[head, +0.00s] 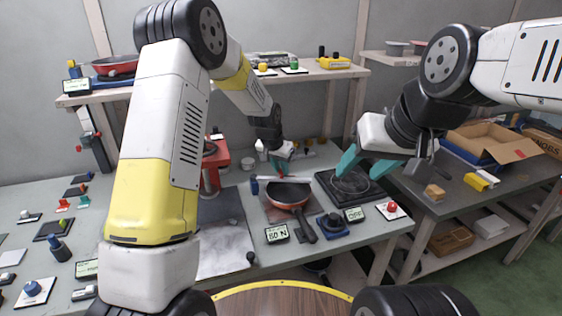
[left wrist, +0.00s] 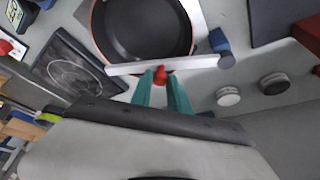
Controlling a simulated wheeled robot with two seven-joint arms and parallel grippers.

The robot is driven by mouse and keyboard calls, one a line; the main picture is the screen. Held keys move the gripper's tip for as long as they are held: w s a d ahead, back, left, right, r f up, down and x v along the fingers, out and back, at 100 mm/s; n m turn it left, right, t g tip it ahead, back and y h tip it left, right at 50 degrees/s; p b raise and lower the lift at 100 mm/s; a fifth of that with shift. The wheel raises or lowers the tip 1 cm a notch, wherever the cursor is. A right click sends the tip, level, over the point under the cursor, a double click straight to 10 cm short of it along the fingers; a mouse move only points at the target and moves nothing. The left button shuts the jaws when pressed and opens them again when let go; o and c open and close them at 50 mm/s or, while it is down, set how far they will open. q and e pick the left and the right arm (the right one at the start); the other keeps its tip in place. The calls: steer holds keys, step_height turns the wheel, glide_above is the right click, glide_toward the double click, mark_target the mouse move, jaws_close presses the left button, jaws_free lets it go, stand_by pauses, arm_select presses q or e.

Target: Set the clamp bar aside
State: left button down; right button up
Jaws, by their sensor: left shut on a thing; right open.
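The clamp bar (head: 299,179) is a pale flat bar across the far rim of a dark pan (head: 288,193) with an orange-red outside. In the left wrist view the bar (left wrist: 125,69) has a red knob (left wrist: 162,76) and crosses the edge of the pan (left wrist: 140,25). A blue post (head: 254,187) stands at one end; it also shows in the left wrist view (left wrist: 219,42). My left gripper (head: 279,168) is shut on the red knob, its teal fingers on either side (left wrist: 163,88). My right gripper (head: 364,166) is open and empty, right of the pan.
A black hotplate (head: 350,186) lies right of the pan, with an "OFF" display (head: 354,215). A blue-based knob (head: 333,226) and a "50 N" display (head: 277,233) stand in front. A red machine (head: 213,165) stands left. A grey plate (head: 222,235) lies left of the pan.

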arm_select(q)
steer(key=shift+w, duration=0.1)
stand_by(0.5)
steer(key=w+a+n+y, duration=0.3)
steer(key=w+n, duration=0.6)
steer(key=n, duration=0.3)
steer(key=shift+a+y, duration=0.3)
steer(key=shift+y, duration=0.5)
steer(key=c, duration=1.3)
jaws_free()
steer(key=shift+a, duration=0.1)
steer(key=shift+o, duration=0.2)
